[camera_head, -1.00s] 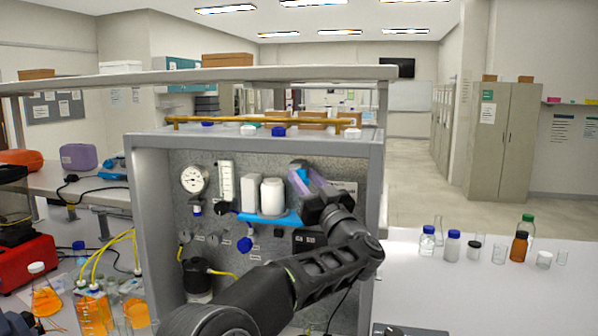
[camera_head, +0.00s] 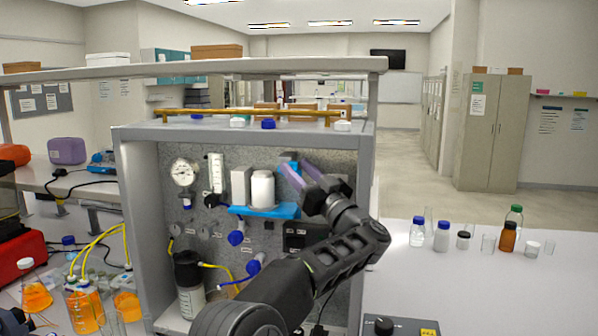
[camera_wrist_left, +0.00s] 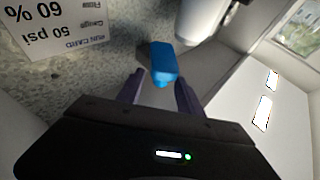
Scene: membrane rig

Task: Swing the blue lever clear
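The blue lever (camera_head: 289,161) shows as a small blue piece on the back panel of the grey rig (camera_head: 139,220), at upper right, partly hidden by my gripper. In the left wrist view the lever (camera_wrist_left: 163,62) is a blue block just ahead of and between the fingertips. My left gripper (camera_head: 294,167) has purple fingers reaching toward the panel. In the left wrist view the gripper (camera_wrist_left: 160,84) is open, one finger on each side of the lever's near end, with visible gaps. I cannot tell its exact depth.
A blue shelf (camera_head: 263,211) with a white bottle (camera_head: 262,190) and white block stands left of the gripper. A gauge (camera_head: 184,172) and blue knobs are on the panel. The rig's right wall (camera_head: 366,170) is close. A brass rail (camera_head: 245,112) runs along the top.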

